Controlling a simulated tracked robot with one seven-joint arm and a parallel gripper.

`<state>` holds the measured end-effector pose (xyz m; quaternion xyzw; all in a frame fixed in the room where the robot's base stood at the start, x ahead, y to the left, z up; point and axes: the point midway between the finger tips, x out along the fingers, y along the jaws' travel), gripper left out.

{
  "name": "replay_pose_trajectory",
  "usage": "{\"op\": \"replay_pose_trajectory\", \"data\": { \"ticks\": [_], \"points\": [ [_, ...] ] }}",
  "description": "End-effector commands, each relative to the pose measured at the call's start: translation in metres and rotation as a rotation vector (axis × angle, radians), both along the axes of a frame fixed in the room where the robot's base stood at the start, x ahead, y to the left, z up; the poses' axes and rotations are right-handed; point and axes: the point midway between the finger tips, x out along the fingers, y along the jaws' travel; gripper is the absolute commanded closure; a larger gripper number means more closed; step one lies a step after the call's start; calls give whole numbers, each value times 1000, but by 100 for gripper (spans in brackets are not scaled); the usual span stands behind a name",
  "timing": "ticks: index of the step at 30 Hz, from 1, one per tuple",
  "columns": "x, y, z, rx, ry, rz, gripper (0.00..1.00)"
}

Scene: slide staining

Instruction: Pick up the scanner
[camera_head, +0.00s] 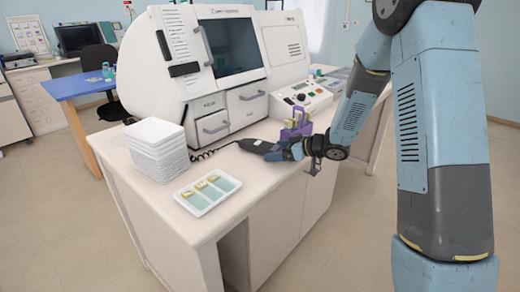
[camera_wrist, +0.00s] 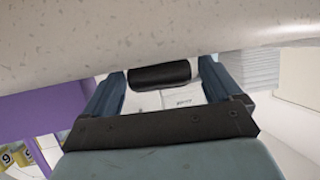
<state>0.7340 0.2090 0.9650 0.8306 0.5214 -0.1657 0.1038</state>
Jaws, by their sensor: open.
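The scanner (camera_head: 256,146) is a black handheld device lying on the white counter, with a coiled dark cord running left from it. My gripper (camera_head: 284,151) is at its right end, low over the counter. In the wrist view a short black rounded piece, apparently the scanner (camera_wrist: 160,75), shows between the two blue-grey fingers of my gripper (camera_wrist: 163,82). Part of the scanner's right end is hidden by my gripper in the head view.
A purple rack (camera_head: 296,129) with yellow-topped items stands close behind my gripper. A white tray (camera_head: 205,211) with slides lies front left, beside a stack of white trays (camera_head: 157,160). A large white machine (camera_head: 168,83) and a keypad device (camera_head: 302,99) stand behind.

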Motion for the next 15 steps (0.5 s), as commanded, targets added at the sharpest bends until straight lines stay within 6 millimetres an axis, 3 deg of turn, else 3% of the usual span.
{"op": "replay_pose_trajectory", "data": {
  "ticks": [4, 15],
  "points": [
    [0, 0, 0, 0, 0, 0, 10],
    [0, 0, 1, 1, 0, 0, 46]
  ]
}}
